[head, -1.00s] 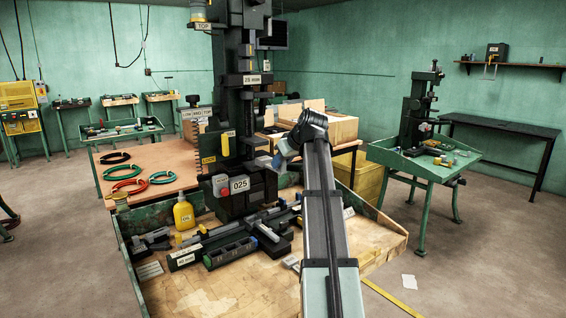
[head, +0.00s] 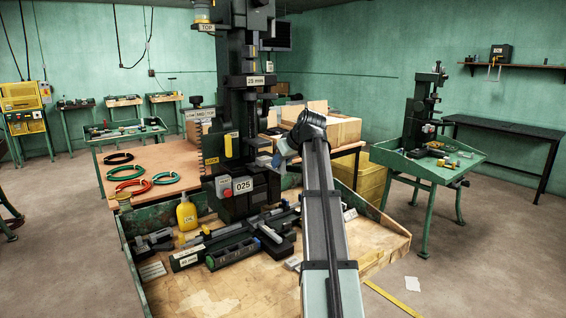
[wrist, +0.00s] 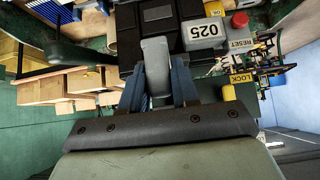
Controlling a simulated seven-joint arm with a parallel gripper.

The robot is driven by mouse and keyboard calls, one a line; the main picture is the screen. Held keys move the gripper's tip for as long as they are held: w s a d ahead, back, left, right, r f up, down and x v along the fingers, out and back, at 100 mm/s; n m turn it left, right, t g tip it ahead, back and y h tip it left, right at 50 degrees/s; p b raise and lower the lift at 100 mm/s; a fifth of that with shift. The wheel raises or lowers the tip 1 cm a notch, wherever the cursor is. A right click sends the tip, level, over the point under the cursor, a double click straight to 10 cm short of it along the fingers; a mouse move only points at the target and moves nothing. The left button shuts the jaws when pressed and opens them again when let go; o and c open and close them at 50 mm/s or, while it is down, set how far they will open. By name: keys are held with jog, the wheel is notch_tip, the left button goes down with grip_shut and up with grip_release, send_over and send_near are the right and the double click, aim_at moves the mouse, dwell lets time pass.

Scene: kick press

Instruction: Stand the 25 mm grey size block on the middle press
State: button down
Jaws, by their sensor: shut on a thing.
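The middle press (head: 234,130) is a tall dark column on a wooden-topped green bench, with a 025 counter and a red button on its front. My gripper (head: 278,160) is at the right side of the press, at about the height of its working gap. In the wrist view its two blue fingers (wrist: 158,88) are shut on a light grey block (wrist: 155,60). The block is upright in the picture, in front of the dark press body (wrist: 160,15). I cannot tell whether the block touches the press; its far end and underside are hidden.
The bench front is mostly clear. A yellow LOCK tag (wrist: 241,78) and red button (wrist: 240,19) are close to the right of my gripper.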

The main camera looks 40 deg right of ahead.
jog(key=shift+w, duration=0.3)
jog(key=shift+w, duration=0.7)
jog(key=shift+w, duration=0.1)
jog(key=shift+f, duration=0.2)
jog(key=c, duration=0.8)
grip_release()
jog(key=shift+o, duration=0.2)
jog(key=shift+r, duration=0.1)
jog(key=v, duration=0.7)
dwell(0.3)
dwell(0.5)
